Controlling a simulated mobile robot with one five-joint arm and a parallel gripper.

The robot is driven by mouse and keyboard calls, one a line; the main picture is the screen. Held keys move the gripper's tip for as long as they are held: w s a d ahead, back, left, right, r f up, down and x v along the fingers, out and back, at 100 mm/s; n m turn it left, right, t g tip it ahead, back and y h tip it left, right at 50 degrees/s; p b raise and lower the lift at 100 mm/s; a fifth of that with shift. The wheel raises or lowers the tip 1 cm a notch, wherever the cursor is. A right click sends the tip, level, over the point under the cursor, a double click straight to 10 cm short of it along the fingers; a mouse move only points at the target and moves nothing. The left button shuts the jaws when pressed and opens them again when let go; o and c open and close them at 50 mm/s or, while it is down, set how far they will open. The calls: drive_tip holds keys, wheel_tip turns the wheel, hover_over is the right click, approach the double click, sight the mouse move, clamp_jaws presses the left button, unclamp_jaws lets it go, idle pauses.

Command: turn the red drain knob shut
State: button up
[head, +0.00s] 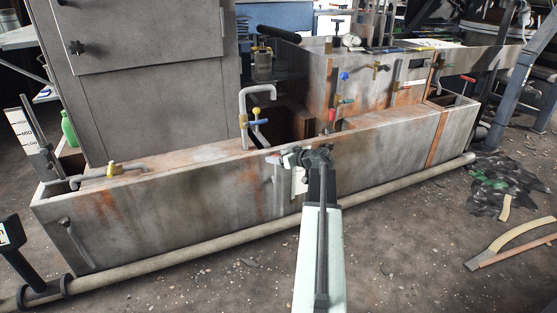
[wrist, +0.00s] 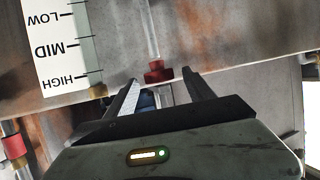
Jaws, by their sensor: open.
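The red knob (wrist: 157,72) sits at the end of a thin pale pipe on the tank's side wall. In the wrist view it lies between the tips of my gripper (wrist: 161,77), with a gap visible on each side. The jaws are apart and hold nothing. My arm and gripper hide part of that spot.
A white level gauge marked HIGH, MID and LOW (wrist: 62,45) is close beside the knob. Another red fitting (wrist: 14,147) is on a pipe at lower left. A bent pipe (head: 243,105) with a blue-handled valve rises behind. A long pipe (head: 190,247) runs along the trough's foot.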

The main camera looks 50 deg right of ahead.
drive_tip(key=c, duration=1.3)
drive_tip(key=m+h, duration=0.2)
drive_tip(key=shift+a+g+h, duration=0.3)
drive_tip(key=shift+a, duration=0.1)
drive_tip(key=shift+d+m+h, duration=0.15)
drive_tip(key=shift+m+h, duration=0.55)
drive_tip(key=o, duration=1.3)
